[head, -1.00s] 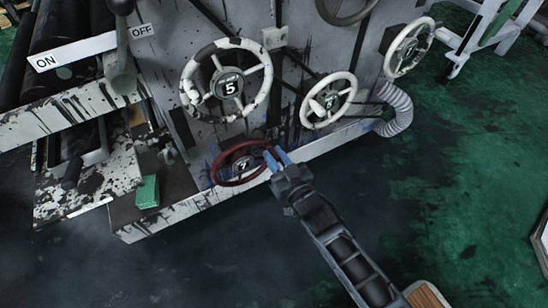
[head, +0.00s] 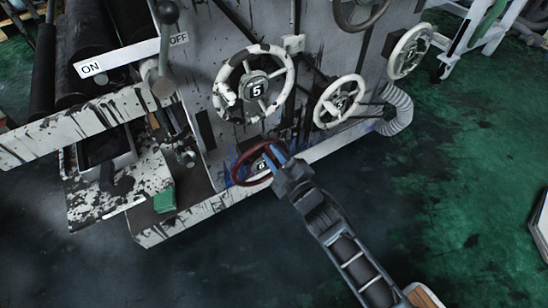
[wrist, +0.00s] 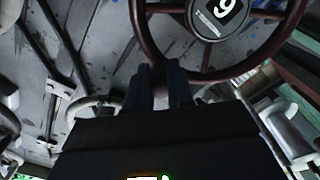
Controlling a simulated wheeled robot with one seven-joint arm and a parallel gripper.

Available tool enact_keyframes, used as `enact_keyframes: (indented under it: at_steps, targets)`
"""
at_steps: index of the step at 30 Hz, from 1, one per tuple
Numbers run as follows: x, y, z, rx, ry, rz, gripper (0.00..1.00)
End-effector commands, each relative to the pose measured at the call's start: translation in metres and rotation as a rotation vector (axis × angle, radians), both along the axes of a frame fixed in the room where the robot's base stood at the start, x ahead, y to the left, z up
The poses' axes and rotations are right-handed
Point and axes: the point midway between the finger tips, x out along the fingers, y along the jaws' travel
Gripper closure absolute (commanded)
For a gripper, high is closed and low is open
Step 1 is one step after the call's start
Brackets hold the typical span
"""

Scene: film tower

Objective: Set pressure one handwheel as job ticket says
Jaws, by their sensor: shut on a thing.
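A dark red handwheel (head: 237,178) sits low on the front of the grey machine, its far side partly hidden by my gripper. Its hub plate carries one digit, which looks like a 6 in the head view and stands as a 9 in the wrist view. The smaller hub lettering is unreadable. My gripper (head: 275,156) is shut on the rim, its blue fingers at the wheel's right side. In the wrist view the fingers (wrist: 160,72) meet the dark red rim (wrist: 146,45). I see no legible job ticket.
A white handwheel marked 5 (head: 226,92) is above. Another white wheel (head: 320,112) is to the right, with a ribbed hose (head: 400,105) beyond. A lever by ON and OFF labels (head: 162,80) and a green block (head: 164,201) are left. Floor in front is clear.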

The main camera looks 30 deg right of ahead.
Motion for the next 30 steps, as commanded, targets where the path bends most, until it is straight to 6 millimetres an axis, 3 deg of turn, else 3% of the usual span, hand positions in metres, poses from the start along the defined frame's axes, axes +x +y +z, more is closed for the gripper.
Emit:
enact_keyframes:
  at_steps: [9, 26, 27, 30]
  targets:
    - [-0.0003, 0.0052, -0.0002, -0.125, -0.001, 0.003, 1.00]
    - [-0.0003, 0.0072, 0.0006, -0.150, 0.000, 0.005, 1.00]
    - [-0.0003, 0.0072, 0.0006, -0.150, 0.000, 0.005, 0.75]
    - [-0.0003, 0.0068, 0.0006, -0.150, 0.000, 0.004, 0.65]
